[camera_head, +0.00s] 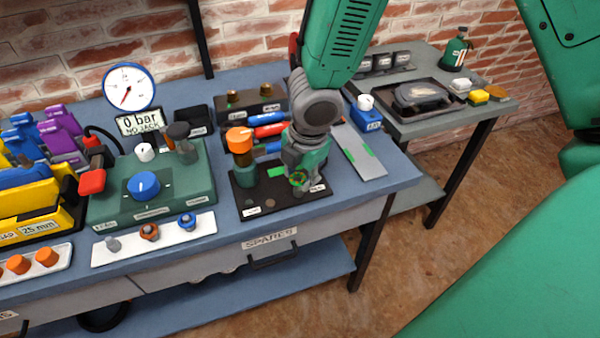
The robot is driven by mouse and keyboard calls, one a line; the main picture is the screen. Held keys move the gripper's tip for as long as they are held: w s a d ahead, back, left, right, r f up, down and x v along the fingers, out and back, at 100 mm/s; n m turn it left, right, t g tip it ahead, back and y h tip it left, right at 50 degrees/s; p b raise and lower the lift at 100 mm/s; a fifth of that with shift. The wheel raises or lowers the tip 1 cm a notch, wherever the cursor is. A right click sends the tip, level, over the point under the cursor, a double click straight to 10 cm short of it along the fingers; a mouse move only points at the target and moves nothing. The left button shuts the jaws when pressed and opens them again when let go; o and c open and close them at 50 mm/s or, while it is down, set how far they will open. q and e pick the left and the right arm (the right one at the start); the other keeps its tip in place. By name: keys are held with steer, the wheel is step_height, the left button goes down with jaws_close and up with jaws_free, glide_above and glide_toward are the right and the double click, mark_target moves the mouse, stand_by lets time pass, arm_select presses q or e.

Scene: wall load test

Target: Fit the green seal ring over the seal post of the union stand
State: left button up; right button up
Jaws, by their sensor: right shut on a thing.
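The union stand (237,205) is a dark base plate on the blue bench, with a green fitting with an orange cap at its left. My right gripper (299,178) points down over the right part of this stand. It is shut on the small green seal ring (297,181), which shows as a thin rim at the fingertips. A short grey stub (298,193), possibly the seal post, shows just below the fingertips. The fingers hide most of it, so I cannot tell whether the ring is around it or above it. My left gripper is not in view.
A green pump unit (199,204) with a blue knob and a pressure gauge (129,87) stand left of the stand. A white tray (125,252) holds fittings in front. A grey plate (371,172) lies right. Red and blue tools lie close behind the gripper.

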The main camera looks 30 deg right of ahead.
steer(key=shift+a, duration=0.5)
steer(key=shift+a+r, duration=0.2)
steer(key=shift+a, duration=0.35)
steer(key=shift+d+f, duration=0.3)
steer(key=shift+d, duration=0.25)
steer(key=shift+d+f, duration=0.3)
steer(key=shift+d, duration=0.2)
steer(key=shift+a+f+b, duration=0.15)
steer(key=shift+a+b, duration=0.05)
steer(key=shift+b, duration=0.2)
steer(key=o, duration=0.8)
steer(key=shift+a, duration=0.1)
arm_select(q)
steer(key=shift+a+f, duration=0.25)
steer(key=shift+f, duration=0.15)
arm_select(e)
steer(key=o, duration=0.3)
steer(key=shift+d, duration=0.4)
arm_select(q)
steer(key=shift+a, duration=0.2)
arm_select(e)
steer(key=shift+a, duration=0.3)
